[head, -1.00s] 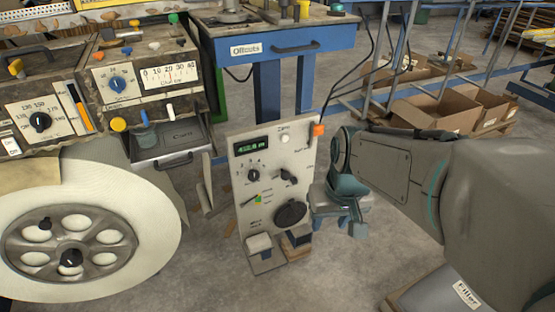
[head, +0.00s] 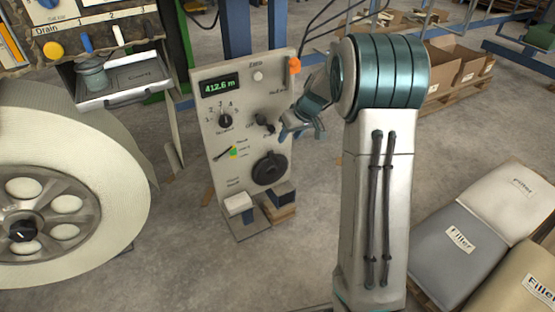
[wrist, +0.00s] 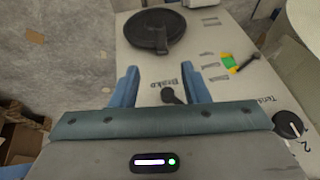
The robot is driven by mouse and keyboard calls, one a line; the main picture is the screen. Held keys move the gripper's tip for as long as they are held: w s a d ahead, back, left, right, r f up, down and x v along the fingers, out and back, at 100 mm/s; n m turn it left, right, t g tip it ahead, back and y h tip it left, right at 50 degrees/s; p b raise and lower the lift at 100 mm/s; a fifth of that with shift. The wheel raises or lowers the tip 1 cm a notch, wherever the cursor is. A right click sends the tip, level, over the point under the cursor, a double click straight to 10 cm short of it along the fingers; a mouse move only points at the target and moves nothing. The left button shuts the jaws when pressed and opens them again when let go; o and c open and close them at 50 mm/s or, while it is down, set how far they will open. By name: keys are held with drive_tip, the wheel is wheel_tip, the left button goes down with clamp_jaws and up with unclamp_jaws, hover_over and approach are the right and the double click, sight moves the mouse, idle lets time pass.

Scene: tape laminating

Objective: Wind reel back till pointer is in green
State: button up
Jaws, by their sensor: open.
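A pale control panel (head: 222,125) stands upright with a green readout (head: 216,86) of 412.6 m. Its black handwheel (head: 269,169) shows in the wrist view (wrist: 155,30) too. A small gauge has a black pointer (head: 222,154) beside a coloured strip (head: 234,153) with green and yellow; I cannot tell which colour the pointer marks. It also shows in the wrist view (wrist: 231,62). A large white reel (head: 115,160) is at the left. My gripper (wrist: 160,85) is open and empty, its fingers either side of a small black lever (wrist: 174,96) near the "Brake" label, apart from it.
A dial knob (head: 225,120) is on the panel, and an orange button (head: 294,65) is at its top corner. A drawer (head: 120,80) juts out at upper left. Filler bags (head: 455,250) lie at lower right.

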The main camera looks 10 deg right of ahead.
sight(276, 158)
drive_tip(key=b+x, duration=0.4)
drive_tip(key=x, duration=0.9)
drive_tip(key=shift+r, duration=0.1)
clamp_jaws()
